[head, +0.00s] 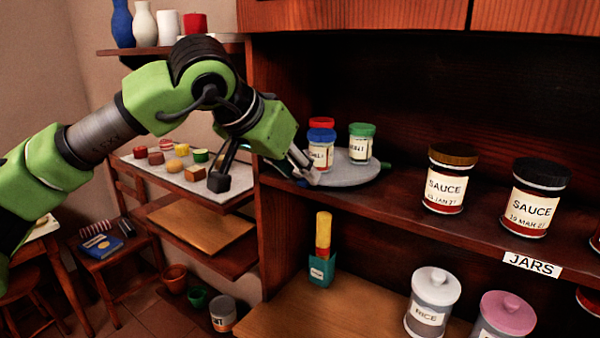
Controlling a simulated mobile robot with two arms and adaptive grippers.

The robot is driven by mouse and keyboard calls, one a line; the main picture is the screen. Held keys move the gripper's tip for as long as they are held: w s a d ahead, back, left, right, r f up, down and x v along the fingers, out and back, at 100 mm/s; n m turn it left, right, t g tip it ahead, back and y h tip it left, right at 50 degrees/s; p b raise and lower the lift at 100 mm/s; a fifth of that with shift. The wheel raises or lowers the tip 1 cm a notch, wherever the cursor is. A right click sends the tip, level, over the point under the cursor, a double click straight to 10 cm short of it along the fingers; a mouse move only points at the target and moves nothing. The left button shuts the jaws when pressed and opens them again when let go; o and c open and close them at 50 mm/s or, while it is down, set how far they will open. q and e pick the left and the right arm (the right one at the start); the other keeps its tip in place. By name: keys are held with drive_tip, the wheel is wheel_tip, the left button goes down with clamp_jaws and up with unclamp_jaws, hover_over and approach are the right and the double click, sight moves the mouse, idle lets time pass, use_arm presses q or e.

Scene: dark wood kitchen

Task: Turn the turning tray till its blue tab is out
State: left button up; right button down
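The turning tray (345,178) is a grey round plate on the dark wooden shelf. It bears a blue-lidded jar (320,152), a red-lidded jar (322,122) mostly hidden behind it, and a green-lidded jar (361,145). A green tab (385,165) shows at the tray's right edge. A small blue patch (302,183) at its front left edge, partly behind my finger, looks like the blue tab. My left gripper (262,174) has its fingers spread wide. One finger is at the tray's left edge; I cannot tell if it touches. The other hangs outside the shelf. My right gripper is not in view.
Two sauce jars (445,180) (535,198) stand right of the tray on the same shelf. An upright wooden panel (270,225) bounds the cabinet at left. Side shelf holds a board (150,172) with small coloured blocks. Lidded pots (432,305) stand below.

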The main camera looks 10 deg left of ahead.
use_arm(q)
drive_tip(key=v, duration=1)
drive_tip(key=shift+s+a, duration=0.1)
